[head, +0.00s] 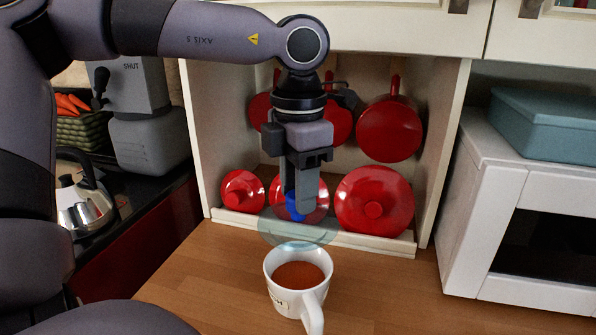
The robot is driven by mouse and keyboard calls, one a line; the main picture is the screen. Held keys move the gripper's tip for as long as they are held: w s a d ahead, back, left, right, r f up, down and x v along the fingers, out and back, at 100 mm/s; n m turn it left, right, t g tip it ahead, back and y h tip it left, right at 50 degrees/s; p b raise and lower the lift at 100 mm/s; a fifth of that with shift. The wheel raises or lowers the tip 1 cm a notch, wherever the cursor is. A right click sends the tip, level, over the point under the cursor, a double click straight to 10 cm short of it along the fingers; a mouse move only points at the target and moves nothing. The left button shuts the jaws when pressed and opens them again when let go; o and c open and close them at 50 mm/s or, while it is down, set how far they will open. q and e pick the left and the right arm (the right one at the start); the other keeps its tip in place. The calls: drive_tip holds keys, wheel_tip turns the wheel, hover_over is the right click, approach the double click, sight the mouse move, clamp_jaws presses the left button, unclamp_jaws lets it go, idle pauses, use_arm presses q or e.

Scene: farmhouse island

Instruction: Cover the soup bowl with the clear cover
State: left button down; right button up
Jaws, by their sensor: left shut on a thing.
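The soup bowl (285,301) is a white mug-shaped bowl with a handle toward the front and dark lettering on its side. It stands upright on the wooden counter, with red-brown soup (299,275) showing in its uncovered top. The clear cover (298,234) is a see-through, bluish disc with a blue knob (291,204). My left gripper (298,205) points down and is shut on the blue knob. In the picture the cover shows just above and behind the bowl's far rim; its exact height is hard to tell. My right gripper is not in view.
A white cubby behind holds red pots and lids (375,200). A white microwave (505,210) with a blue-grey box (555,122) stands right. A kettle (84,205), a grey dispenser (145,120) and a carrot basket (80,128) are left. The wooden counter (390,300) beside the bowl is clear.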

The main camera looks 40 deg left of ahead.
sight(298, 218)
use_arm(q)
drive_tip(key=shift+s+d+f+n, duration=0.1)
drive_tip(key=shift+f+n, duration=0.05)
drive_tip(key=shift+n, duration=0.25)
wheel_tip(298, 218, down, 6)
drive_tip(key=b, duration=0.5)
idle(0.3)
drive_tip(key=shift+b, duration=0.35)
drive_tip(key=shift+f+b, duration=0.35)
drive_tip(key=shift+b, duration=0.05)
drive_tip(key=shift+f+b, duration=0.55)
drive_tip(key=shift+f, duration=0.05)
idle(0.5)
drive_tip(key=c, duration=0.6)
unclamp_jaws()
drive_tip(key=shift+r, duration=0.1)
